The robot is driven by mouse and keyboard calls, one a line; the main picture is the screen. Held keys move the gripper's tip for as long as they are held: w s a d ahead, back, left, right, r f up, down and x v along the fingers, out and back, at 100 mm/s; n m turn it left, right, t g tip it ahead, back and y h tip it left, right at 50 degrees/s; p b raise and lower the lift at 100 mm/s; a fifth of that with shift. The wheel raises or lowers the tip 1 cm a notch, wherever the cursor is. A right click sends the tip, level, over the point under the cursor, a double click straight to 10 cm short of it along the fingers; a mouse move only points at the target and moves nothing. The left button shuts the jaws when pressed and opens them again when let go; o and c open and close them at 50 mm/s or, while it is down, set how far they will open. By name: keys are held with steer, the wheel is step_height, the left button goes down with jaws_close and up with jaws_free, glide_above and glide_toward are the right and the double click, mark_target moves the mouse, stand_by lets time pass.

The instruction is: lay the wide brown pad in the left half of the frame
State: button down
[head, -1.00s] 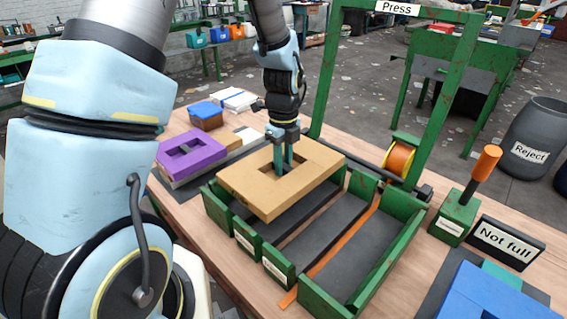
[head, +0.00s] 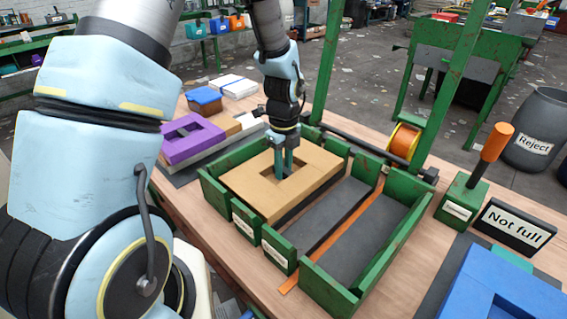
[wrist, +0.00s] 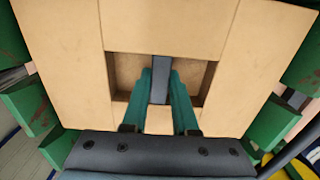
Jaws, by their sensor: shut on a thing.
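The wide brown pad (head: 259,201), with a rectangular opening in its middle, lies over the left half of the green frame (head: 326,290), between its walls and roughly level with their tops. Whether it touches the frame floor is hidden. My gripper (head: 284,170) is shut on the pad at the opening, with its fingers reaching down into it. In the wrist view the teal fingers (wrist: 160,98) stand in the opening, and the pad (wrist: 60,70) fills most of the picture. Green walls (wrist: 275,125) show on both sides of it.
The frame's right part has a bare dark floor (head: 368,235) with an orange strap (head: 335,235) along it. A purple pad (head: 195,142) lies on a stack left of the frame. Green press posts (head: 327,70) rise behind. An orange-handled lever (head: 490,150) and a "Not full" sign (head: 512,225) stand right.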

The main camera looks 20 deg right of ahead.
steer(key=shift+f, duration=0.15)
steer(key=shift+f+b, duration=0.35)
steer(key=shift+f, duration=0.3)
steer(key=c, duration=0.6)
jaws_free()
steer(key=shift+r, duration=0.1)
step_height(320, 180, up, 11)
steer(key=shift+f+b, duration=0.1)
steer(key=shift+b, duration=0.35)
steer(key=s+a+r+n, duration=0.1)
steer(key=s+a+n, duration=0.1)
steer(key=a+n, duration=1)
steer(key=s+a+r+n+t, duration=0.1)
steer(key=s+a+n, duration=0.1)
steer(key=a+n, duration=1.1)
steer(key=n, duration=0.4)
steer(key=shift+a+r+n+t, duration=0.25)
steer(key=shift+n+t, duration=0.05)
